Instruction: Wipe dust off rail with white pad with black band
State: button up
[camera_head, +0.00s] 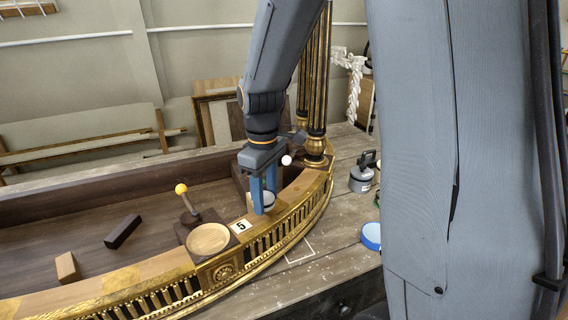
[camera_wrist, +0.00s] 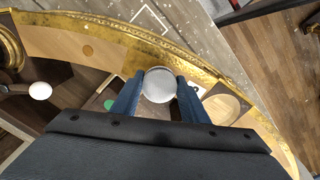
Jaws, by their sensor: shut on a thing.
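My gripper (camera_head: 264,200) points down over the curved rail, its blue fingers shut on the white pad (camera_head: 268,198). In the wrist view the pad's pale round top (camera_wrist: 158,85) sits between the two fingertips; its black band cannot be made out. The rail (camera_head: 165,265) has a tan wooden top and a gilt balustrade front; it also shows in the wrist view (camera_wrist: 60,40). The pad is at the rail's top near the corner column; I cannot tell whether it touches. Yellowish patches (camera_head: 120,278) mark the rail top at the left; I cannot tell whether they are dust.
A gilt column (camera_head: 315,100) rises close at right. A grey canister (camera_head: 361,178) and blue lid (camera_head: 371,236) are farther right.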

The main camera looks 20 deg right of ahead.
jog(key=shift+r+p, duration=2.3)
jog(key=shift+r, duration=0.55)
